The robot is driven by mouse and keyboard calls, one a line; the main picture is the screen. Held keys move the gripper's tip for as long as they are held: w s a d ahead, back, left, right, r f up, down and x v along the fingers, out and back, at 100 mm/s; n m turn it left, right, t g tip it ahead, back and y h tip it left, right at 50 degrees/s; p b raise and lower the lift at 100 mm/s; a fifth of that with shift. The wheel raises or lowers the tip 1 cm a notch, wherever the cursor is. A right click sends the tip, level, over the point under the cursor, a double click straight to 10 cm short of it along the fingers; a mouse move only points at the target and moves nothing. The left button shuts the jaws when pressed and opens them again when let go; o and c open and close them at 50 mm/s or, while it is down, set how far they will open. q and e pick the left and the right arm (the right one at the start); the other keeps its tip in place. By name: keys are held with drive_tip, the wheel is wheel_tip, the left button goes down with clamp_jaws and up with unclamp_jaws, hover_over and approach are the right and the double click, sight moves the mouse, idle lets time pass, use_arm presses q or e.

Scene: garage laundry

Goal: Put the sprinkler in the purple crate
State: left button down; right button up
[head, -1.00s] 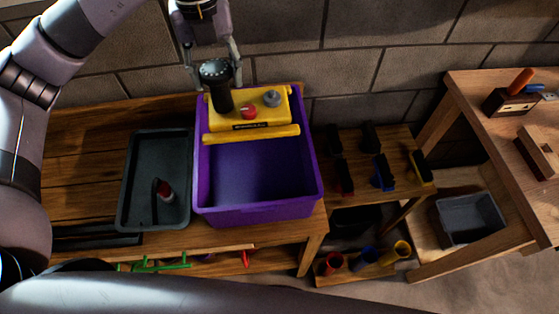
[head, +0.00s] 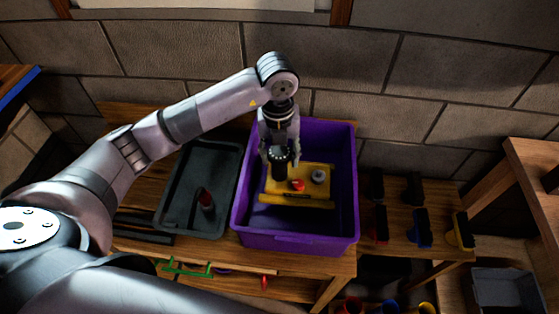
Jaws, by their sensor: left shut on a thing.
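My left gripper (head: 280,155) comes down from above over the back of the crate. It is shut on the sprinkler, its fingers around the black head. The gripper partly hides the sprinkler's back. My right gripper is not in view.
A low shelf with several black, red, blue and yellow items stands right. A brick wall rises close behind.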

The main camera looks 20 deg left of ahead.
sight(299, 170)
use_arm(q)
wheel_tip(299, 170, down, 3)
drive_tip(key=shift+d+f+p, duration=0.1)
drive_tip(key=shift+f+p, duration=0.1)
drive_tip(key=shift+p, duration=0.1)
drive_tip(key=shift+f, duration=0.2)
drive_tip(key=c, duration=0.8)
unclamp_jaws()
drive_tip(key=shift+o, duration=0.2)
